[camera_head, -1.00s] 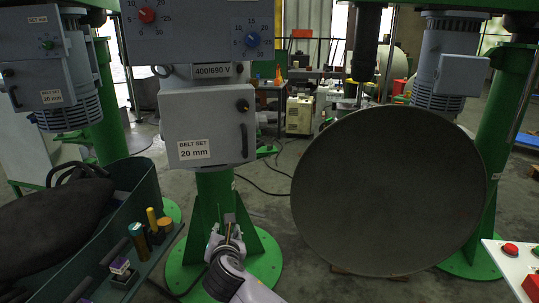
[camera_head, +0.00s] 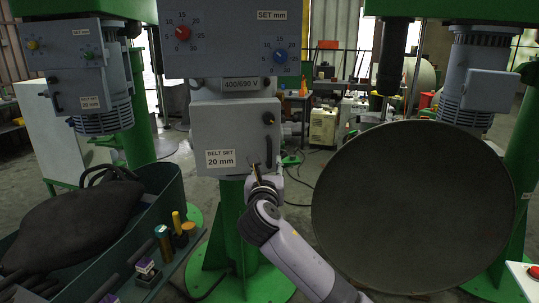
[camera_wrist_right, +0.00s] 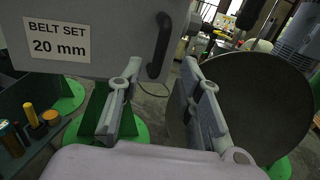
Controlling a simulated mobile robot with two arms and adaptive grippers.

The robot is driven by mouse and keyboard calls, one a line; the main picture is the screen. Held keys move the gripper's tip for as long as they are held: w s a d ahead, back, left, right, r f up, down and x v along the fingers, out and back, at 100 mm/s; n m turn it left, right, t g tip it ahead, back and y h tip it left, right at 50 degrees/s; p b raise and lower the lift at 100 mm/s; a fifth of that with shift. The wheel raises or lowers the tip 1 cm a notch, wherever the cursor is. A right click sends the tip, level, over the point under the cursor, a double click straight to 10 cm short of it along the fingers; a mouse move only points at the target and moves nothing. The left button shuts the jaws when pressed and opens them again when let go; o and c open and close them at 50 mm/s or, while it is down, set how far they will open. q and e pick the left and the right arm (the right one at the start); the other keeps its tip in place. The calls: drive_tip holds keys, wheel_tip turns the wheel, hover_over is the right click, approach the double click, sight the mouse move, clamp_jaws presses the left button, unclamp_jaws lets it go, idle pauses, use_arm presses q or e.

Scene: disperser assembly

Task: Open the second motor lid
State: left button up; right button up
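The grey motor lid marked "BELT SET 20 mm" (camera_head: 235,138) is on the front of the middle column and looks shut. It has a dark upright handle (camera_head: 269,152) near its right edge and a black knob (camera_head: 268,118) above that. My right gripper (camera_head: 258,172) is just below the handle in the head view, pointing up. In the wrist view my right gripper (camera_wrist_right: 160,75) has its fingers apart with nothing between them. The handle (camera_wrist_right: 160,48) shows beyond the fingertips, apart from them. My left gripper is out of view.
A large dark round disc (camera_head: 413,208) stands close on the right. A green bin (camera_head: 140,225) with a dark bag and a tray of small parts (camera_head: 160,275) are at lower left.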

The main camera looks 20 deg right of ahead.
sight(269, 157)
drive_tip(key=shift+p+x, duration=0.45)
drive_tip(key=shift+x, duration=2.75)
drive_tip(key=shift+f, duration=0.1)
drive_tip(key=shift+c, duration=0.5)
clamp_jaws()
